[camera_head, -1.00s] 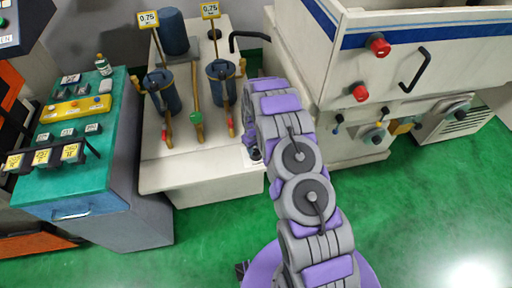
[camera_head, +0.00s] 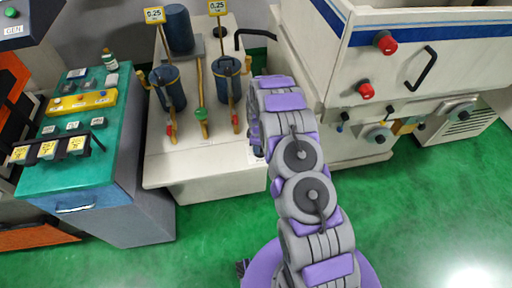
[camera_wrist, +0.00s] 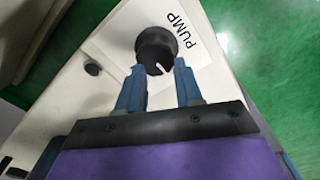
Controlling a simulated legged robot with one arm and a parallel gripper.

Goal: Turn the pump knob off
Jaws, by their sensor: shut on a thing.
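The pump knob (camera_wrist: 155,50) is round and black with a white pointer line. It sits on a white label reading PUMP (camera_wrist: 185,35) in the wrist view, and the line points toward the lower right of the picture. My gripper (camera_wrist: 157,68) has its two blue-grey fingers on either side of the knob, shut on it. In the head view my arm hides the knob, and the fingers cannot be made out there.
The white cabinet (camera_head: 210,180) carries blue filter canisters (camera_head: 168,85) and two signs reading 0.25 (camera_head: 155,15). A green-topped bench (camera_head: 75,170) stands left. A white machine (camera_head: 340,90) with red knobs stands right. Green floor is clear in front.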

